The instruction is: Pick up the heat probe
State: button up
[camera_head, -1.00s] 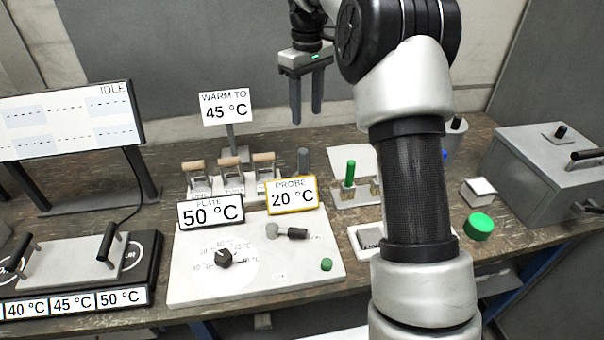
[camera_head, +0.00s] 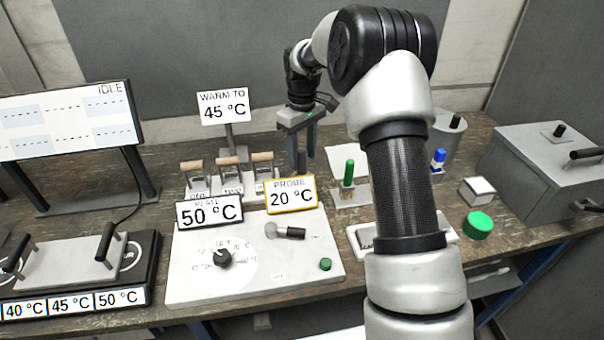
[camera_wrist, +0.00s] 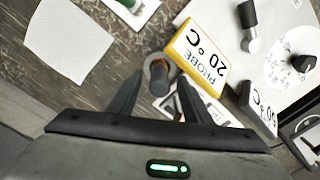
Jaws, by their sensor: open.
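The heat probe (camera_wrist: 159,77) appears to be the dark grey upright cylinder beside the yellow-edged "PROBE 20 °C" sign (camera_head: 291,195). In the wrist view it stands in a round holder with a little orange showing at its base. My gripper (camera_wrist: 159,80) is open, with one finger on each side of the probe's top. I cannot tell whether either finger touches it. In the head view my gripper (camera_head: 301,152) is just behind the sign, pointing down, and the probe is hard to tell apart from the fingers there.
The white control panel (camera_head: 190,285) with a dial and lever lies in front. Wooden-handled clamps (camera_head: 228,172) stand left of the gripper. A rack with a green-handled tool (camera_head: 348,174) stands right. The "WARM TO 45 °C" sign (camera_head: 223,106) rises at the back left.

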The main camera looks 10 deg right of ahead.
jog(key=shift+f, duration=0.1)
jog(key=shift+c, duration=0.3)
grip_shut()
